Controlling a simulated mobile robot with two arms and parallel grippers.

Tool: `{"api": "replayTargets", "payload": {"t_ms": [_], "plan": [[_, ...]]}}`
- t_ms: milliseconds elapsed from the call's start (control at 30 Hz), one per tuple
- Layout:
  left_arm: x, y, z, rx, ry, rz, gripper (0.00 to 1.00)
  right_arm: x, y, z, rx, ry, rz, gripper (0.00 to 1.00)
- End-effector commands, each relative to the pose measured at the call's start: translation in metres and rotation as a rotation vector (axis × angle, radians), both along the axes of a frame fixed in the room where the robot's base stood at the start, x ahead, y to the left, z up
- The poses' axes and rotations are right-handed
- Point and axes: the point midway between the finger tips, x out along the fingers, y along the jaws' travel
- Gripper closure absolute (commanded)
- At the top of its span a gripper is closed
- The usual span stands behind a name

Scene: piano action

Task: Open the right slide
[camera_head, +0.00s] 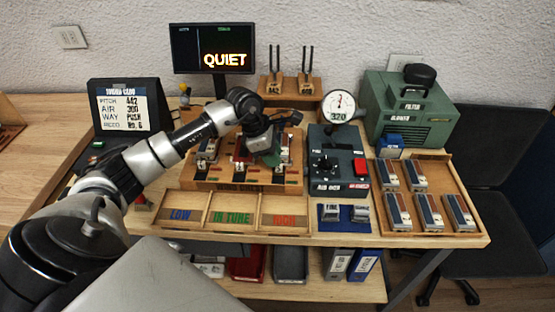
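A wooden test block (215,172) with several small metal-and-wood units stands in the middle of the table. Its left unit (207,150) and its right unit (285,150) show in part. The right slide cannot be told apart clearly at this size. My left gripper (268,158) reaches in from the left over the middle and right part of the block and hides some of it. Whether its fingers are apart, or touch anything, cannot be made out. My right gripper is not in view.
A screen (212,48) reads QUIET. A card stand (124,108) is at the left. A gauge (338,106) shows 320 above a dark control box (338,160). A sorting tray (238,228), a parts tray (447,170) and a green blower (408,110) crowd the table.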

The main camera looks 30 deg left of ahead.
Motion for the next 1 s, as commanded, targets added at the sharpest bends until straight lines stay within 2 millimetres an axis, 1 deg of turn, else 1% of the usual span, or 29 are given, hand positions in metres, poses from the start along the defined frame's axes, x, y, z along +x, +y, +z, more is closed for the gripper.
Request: {"api": "replayTargets", "payload": {"t_ms": [100, 233, 333, 567, 733, 1000], "plan": [[0.003, -0.006, -0.015, -0.002, 0.002, 0.001, 0.74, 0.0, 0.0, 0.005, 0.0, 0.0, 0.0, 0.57], [0.005, -0.009, -0.026, -0.001, 0.002, 0.0, 0.74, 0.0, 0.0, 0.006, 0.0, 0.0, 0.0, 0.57], [0.006, -0.01, -0.029, 0.0, 0.0, 0.0, 0.74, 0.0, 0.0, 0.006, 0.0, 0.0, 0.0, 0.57], [0.006, -0.011, -0.03, 0.0, 0.0, 0.0, 0.74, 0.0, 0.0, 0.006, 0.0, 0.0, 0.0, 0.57], [0.006, -0.011, -0.029, -0.001, -0.001, 0.0, 0.99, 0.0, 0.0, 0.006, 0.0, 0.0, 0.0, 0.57], [0.006, -0.011, -0.029, -0.001, -0.001, 0.0, 1.0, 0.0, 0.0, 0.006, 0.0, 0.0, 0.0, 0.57]]}}
